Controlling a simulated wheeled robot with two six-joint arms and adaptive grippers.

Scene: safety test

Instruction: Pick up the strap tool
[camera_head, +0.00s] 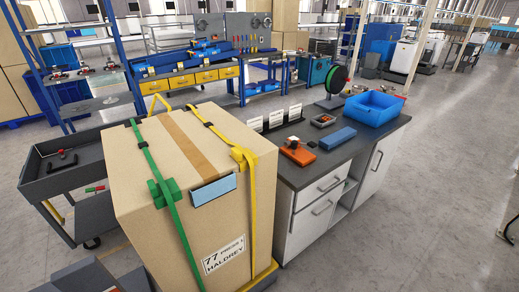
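Neither of my grippers is in view.
The grey cart (40,190) stands left of the box. The workbench also holds a blue bin (372,109), a blue flat block (338,138), a small tray (322,121), white cards and a green-rimmed reel (337,79). Open floor lies right of the workbench.

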